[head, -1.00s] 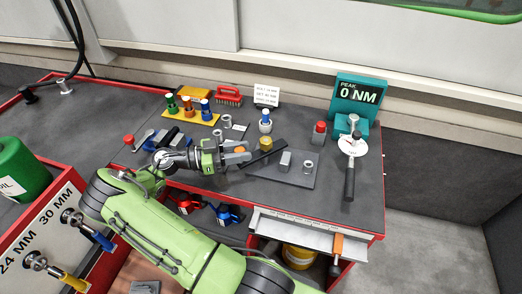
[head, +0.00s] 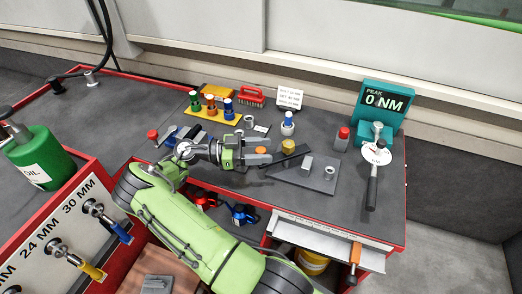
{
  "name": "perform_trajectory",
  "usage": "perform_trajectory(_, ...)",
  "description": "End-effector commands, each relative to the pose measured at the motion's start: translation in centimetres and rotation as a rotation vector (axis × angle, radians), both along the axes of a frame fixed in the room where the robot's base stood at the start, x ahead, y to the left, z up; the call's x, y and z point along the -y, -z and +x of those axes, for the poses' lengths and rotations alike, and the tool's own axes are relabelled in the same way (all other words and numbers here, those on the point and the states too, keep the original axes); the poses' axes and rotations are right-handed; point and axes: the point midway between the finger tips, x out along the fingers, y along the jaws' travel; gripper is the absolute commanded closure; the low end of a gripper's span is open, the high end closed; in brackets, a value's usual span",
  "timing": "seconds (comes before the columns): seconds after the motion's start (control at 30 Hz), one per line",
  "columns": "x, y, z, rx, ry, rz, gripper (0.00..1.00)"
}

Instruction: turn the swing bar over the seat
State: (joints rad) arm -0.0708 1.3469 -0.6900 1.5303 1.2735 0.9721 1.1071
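A dark flat bar (head: 290,158), which looks like the swing bar, lies slantwise at the left edge of a grey plate (head: 318,184) on the bench. A gold round knob (head: 289,145) stands just behind the bar. A grey block (head: 306,164) and a small metal ring (head: 330,172) are on the plate; I cannot tell which part is the seat. My gripper (head: 266,151) is just left of the bar, its fingers apart and pointing right. An orange round piece (head: 261,151) shows between the fingers; whether they touch it or the bar is unclear.
A teal torque display (head: 383,107) and a black-handled tool (head: 372,188) are at the right. A red-capped item (head: 342,139) and a blue-topped one (head: 287,123) stand behind the plate. A yellow rack (head: 211,112) holds coloured pieces.

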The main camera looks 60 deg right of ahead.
Motion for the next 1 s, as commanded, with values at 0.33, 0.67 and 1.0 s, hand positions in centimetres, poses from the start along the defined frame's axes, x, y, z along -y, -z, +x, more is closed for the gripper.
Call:
perform_trajectory(0.33, -1.7, 0.0, 2.3, -0.002, -0.007, 0.0, 0.45)
perform_trajectory(0.67, -5.1, 0.2, 7.0, -0.002, -0.005, -0.001, 0.45)
perform_trajectory(1.0, -8.5, 0.2, 11.6, 0.001, -0.006, 0.004, 0.45)
